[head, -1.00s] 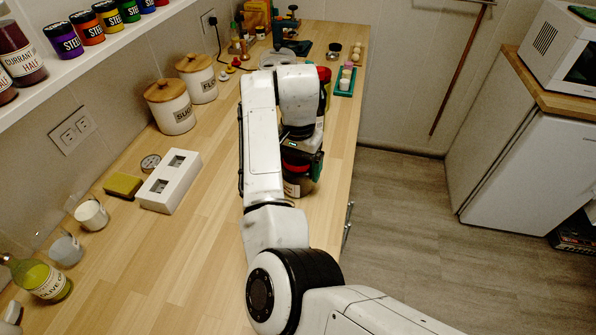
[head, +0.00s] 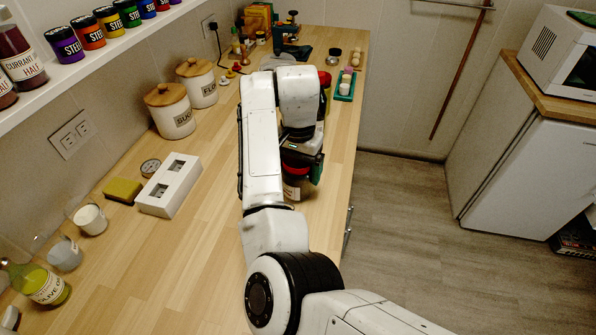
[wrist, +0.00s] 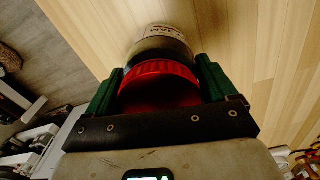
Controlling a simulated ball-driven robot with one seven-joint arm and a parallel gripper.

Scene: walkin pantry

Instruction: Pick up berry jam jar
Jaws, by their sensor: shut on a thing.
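The berry jam jar (head: 294,188) has a red lid, dark contents and a pale label. It stands out below my gripper near the right edge of the wooden counter. In the wrist view the jar's red lid (wrist: 160,82) sits between the two green fingers of my gripper (wrist: 158,88), and the pale label shows beyond it. My gripper (head: 302,172) is shut on the jar at its lid end from above. My arm hides part of the jar in the head view. I cannot tell whether its base touches the counter.
A red-topped container (head: 324,76) stands just behind my arm, beside a green tray (head: 346,98). The sugar canister (head: 172,118), flour canister (head: 204,90) and a white block (head: 168,185) are to the left. The counter's front middle is clear.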

